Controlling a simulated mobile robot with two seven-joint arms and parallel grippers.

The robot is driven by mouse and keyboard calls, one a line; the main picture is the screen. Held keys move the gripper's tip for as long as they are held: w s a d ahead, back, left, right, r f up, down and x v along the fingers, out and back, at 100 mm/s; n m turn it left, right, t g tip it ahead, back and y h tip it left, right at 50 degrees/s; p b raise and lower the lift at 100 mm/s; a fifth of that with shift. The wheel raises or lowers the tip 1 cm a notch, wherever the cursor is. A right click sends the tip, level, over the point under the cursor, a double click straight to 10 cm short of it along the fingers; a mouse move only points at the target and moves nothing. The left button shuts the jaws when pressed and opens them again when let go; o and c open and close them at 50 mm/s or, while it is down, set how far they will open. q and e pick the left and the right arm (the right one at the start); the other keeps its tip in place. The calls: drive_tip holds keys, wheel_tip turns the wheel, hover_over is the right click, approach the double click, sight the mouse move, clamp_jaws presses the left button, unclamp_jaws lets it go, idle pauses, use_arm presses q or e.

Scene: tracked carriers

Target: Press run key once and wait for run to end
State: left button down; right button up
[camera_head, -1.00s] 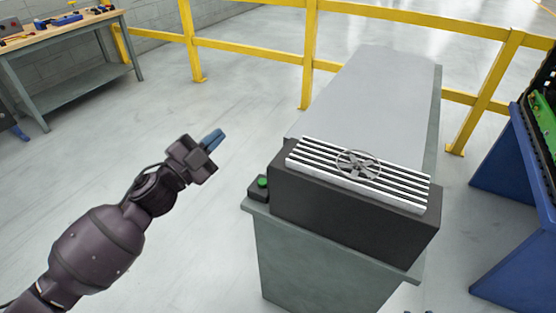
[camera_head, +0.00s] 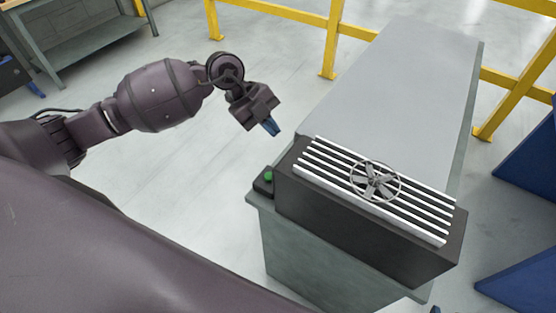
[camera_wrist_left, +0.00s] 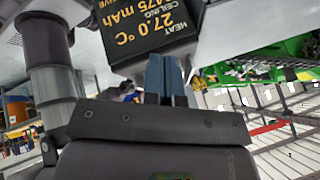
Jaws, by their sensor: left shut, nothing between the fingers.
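The run key looks to be the round green button (camera_head: 268,175) on a small black box (camera_head: 263,187) at the left front corner of the grey bench. My left gripper (camera_head: 271,127) is shut and empty, its blue fingertips pointing down. In the head view it shows above the button, with a gap between them. In the left wrist view the blue fingers (camera_wrist_left: 166,78) lie together in front of a dark display (camera_wrist_left: 140,25) with orange and white text, including "HEAT CEILING" and "27.0 °C". The button cannot be made out there. My right gripper cannot be made out.
A black unit (camera_head: 360,225) with white slats (camera_head: 325,165) and a spoked wheel (camera_head: 375,181) fills the bench's front end. The grey bench top (camera_head: 410,85) behind is bare. Yellow railings (camera_head: 333,40) stand beyond, blue stands (camera_head: 525,165) at right.

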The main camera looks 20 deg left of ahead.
sight(268, 178)
use_arm(q)
drive_tip(key=a+n+y, duration=0.1)
drive_tip(key=a+f+n+g+y, duration=0.1)
drive_tip(key=n, duration=0.1)
drive_tip(key=s+a+f+n+y, duration=0.1)
drive_tip(key=a+n, duration=0.1)
drive_tip(key=shift+f+g+y, duration=0.2)
drive_tip(key=shift+g+y, duration=0.1)
drive_tip(key=shift+y, duration=0.1)
use_arm(e)
drive_tip(key=shift+w+d+r, duration=0.15)
drive_tip(key=shift+w, duration=0.15)
drive_tip(key=shift+s, duration=0.3)
use_arm(q)
drive_tip(key=x, duration=1.2)
drive_tip(key=shift+w+a+f+p, duration=0.1)
drive_tip(key=shift+a+f+p, duration=0.2)
drive_tip(key=shift+f, duration=0.75)
use_arm(e)
drive_tip(key=shift+w+r, duration=0.1)
drive_tip(key=shift+r, duration=0.05)
use_arm(q)
drive_tip(key=shift+f, duration=0.1)
